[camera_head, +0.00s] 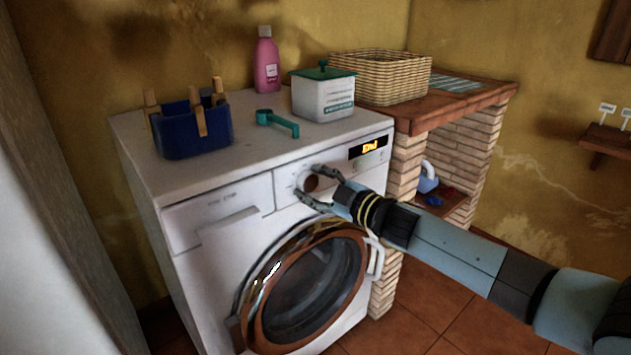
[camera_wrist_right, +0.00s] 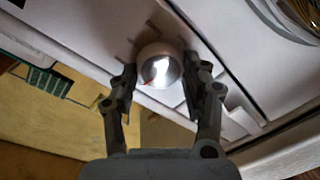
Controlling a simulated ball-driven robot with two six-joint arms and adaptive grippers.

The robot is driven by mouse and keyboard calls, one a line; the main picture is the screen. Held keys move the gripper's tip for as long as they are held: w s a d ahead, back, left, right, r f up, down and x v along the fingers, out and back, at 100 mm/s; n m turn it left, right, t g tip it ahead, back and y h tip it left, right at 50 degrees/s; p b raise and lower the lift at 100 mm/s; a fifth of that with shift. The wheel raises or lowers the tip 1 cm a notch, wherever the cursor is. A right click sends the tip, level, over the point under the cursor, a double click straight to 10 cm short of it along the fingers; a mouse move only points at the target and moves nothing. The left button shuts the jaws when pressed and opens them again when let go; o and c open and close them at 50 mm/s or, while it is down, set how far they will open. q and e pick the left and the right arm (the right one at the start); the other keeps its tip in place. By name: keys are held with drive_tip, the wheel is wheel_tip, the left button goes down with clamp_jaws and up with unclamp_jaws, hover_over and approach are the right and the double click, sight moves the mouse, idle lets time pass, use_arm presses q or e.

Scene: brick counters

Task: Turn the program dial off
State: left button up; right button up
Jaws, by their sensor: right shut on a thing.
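In the right wrist view the dial (camera_wrist_right: 160,66) is a shiny round knob with a small red mark, between the fingertips of my right gripper (camera_wrist_right: 161,84). The gripper is shut on it. My left gripper is not in view.
On the machine top stand a blue peg basket (camera_head: 190,135), a teal scoop (camera_head: 277,122), a white tub with green lid (camera_head: 323,98) and a pink bottle (camera_head: 266,62). A wicker basket (camera_head: 380,78) sits on the brick counter (camera_head: 460,103). The round door (camera_head: 305,285) is below the dial.

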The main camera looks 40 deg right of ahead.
drive_tip(key=shift+n, duration=1)
drive_tip(key=o, duration=1.2)
drive_tip(key=shift+s, duration=0.1)
drive_tip(key=s, duration=0.4)
drive_tip(key=s+d, duration=0.1)
drive_tip(key=s, duration=0.6)
drive_tip(key=shift+s+d+r, duration=0.35)
drive_tip(key=shift+r, duration=0.05)
